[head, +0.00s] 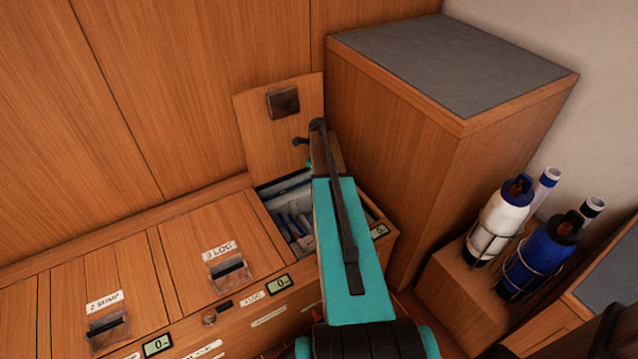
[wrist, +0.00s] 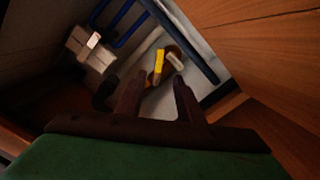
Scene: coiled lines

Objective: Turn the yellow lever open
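The yellow lever (wrist: 159,66) shows in the wrist view, inside a dim compartment, beside a small pale tag or fitting (wrist: 174,61). My gripper (wrist: 159,78) has its two dark fingers apart with nothing between them. The lever appears just beyond the fingertips, near the middle of the gap; I cannot tell the exact distance. In the head view the open compartment (head: 290,213) shows blue pipes, but my arm covers part of it. The lever and my fingers cannot be made out there.
A raised wooden lid (head: 256,125) stands behind the opening. A tall wooden cabinet (head: 400,150) is close on the right. In the wrist view, blue pipes (wrist: 190,38) run past the lever and a white block (wrist: 90,50) sits left. Closed lids (head: 222,262) lie left of the opening.

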